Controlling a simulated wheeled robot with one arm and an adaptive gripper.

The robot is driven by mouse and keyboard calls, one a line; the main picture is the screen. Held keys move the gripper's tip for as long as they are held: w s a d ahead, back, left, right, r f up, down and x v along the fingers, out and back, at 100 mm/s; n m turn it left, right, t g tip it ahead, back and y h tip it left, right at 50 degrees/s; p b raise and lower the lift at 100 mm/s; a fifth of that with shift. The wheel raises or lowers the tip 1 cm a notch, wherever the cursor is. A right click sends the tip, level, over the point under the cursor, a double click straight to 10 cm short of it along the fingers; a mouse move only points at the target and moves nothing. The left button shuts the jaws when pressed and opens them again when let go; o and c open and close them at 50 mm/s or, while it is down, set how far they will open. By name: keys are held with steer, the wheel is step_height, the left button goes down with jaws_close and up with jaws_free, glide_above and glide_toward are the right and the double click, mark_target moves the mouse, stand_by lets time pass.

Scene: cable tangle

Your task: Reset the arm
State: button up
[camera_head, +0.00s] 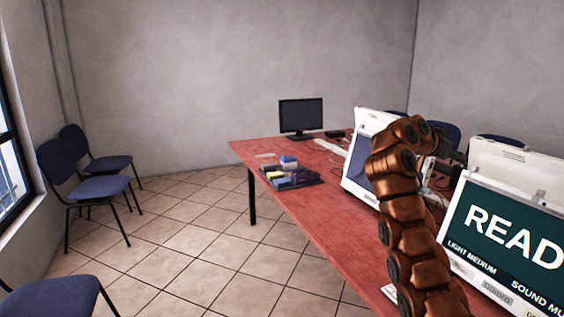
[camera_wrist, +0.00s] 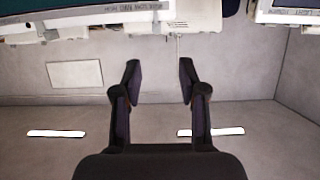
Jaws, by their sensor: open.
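My arm, copper-coloured and segmented, rises at the right of the head view in front of the white monitors, and it bends over at its top. My gripper (camera_wrist: 159,68) shows in the wrist view with its two dark fingers apart and nothing between them. In the head view its fingers cannot be made out. The wrist picture looks upside down, with monitor undersides along its top edge and a grey wall behind the fingers.
A red table (camera_head: 325,212) carries white monitors (camera_head: 512,232), a black monitor (camera_head: 301,115) and a dark tray (camera_head: 310,182) with coloured items. Blue chairs (camera_head: 101,188) stand at the left. The tiled floor (camera_head: 190,235) between is clear.

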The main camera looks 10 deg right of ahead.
steer(key=s+a+r+n+g+y+p, duration=0.1)
steer(key=s+a+r+n+p, duration=0.15)
steer(key=a, duration=0.25)
steer(key=s+a+r+n+g+p, duration=0.1)
steer(key=s+a+r+n+p, duration=0.1)
steer(key=a+r+n, duration=0.15)
steer(key=s+a+f+n+g+y+p, duration=0.1)
steer(key=s+a+f, duration=0.6)
steer(key=s, duration=0.8)
steer(key=s+a+f+n+g+y+p, duration=0.1)
steer(key=s+a+f+n+y+p, duration=0.2)
steer(key=s+a+f+y, duration=0.4)
steer(key=s+a+f+n+g+y+p, duration=0.1)
steer(key=s+a+f+n+y, duration=0.3)
steer(key=s+a, duration=1.2)
steer(key=s+f+p, duration=0.1)
steer(key=s+f, duration=0.1)
steer(key=s, duration=0.6)
steer(key=shift+f+n+g+p, duration=0.3)
steer(key=shift+f+g+p, duration=0.05)
steer(key=shift+f+g, duration=0.05)
steer(key=shift+d, duration=0.1)
